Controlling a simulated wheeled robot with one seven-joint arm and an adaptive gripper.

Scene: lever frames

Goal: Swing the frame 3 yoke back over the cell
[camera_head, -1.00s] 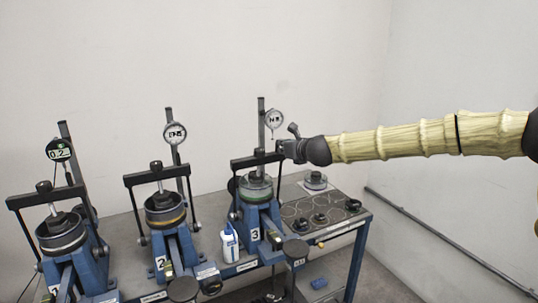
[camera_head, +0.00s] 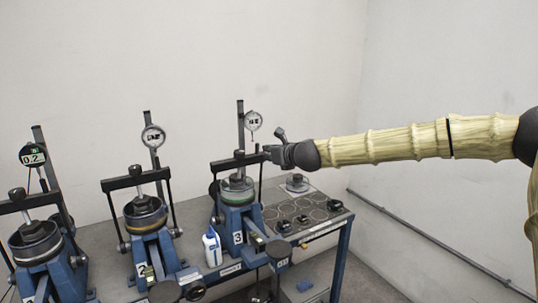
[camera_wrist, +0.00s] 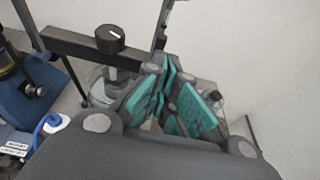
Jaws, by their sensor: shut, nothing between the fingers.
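Frame 3 (camera_head: 238,222) is the rightmost blue lever frame, marked with a 3. Its black yoke (camera_head: 222,164) spans above the round, glassy cell (camera_head: 238,190), with its knob and stem about in line with the cell's middle. My gripper (camera_head: 267,151) is shut and empty at the yoke's right end; I cannot tell whether it touches. In the wrist view the yoke bar (camera_wrist: 72,47) and black knob (camera_wrist: 110,39) lie left of my gripper (camera_wrist: 178,95) with its teal pads. The cell (camera_wrist: 98,88) shows below the bar, partly hidden by a finger.
Frame 2 (camera_head: 150,247) and frame 1 (camera_head: 45,272) stand to the left, with similar yokes. A dial gauge (camera_head: 253,121) on a post rises behind frame 3. A white bottle (camera_head: 212,248) stands left of it. A small round cell (camera_head: 297,183) and dark knobs are on the bench at right.

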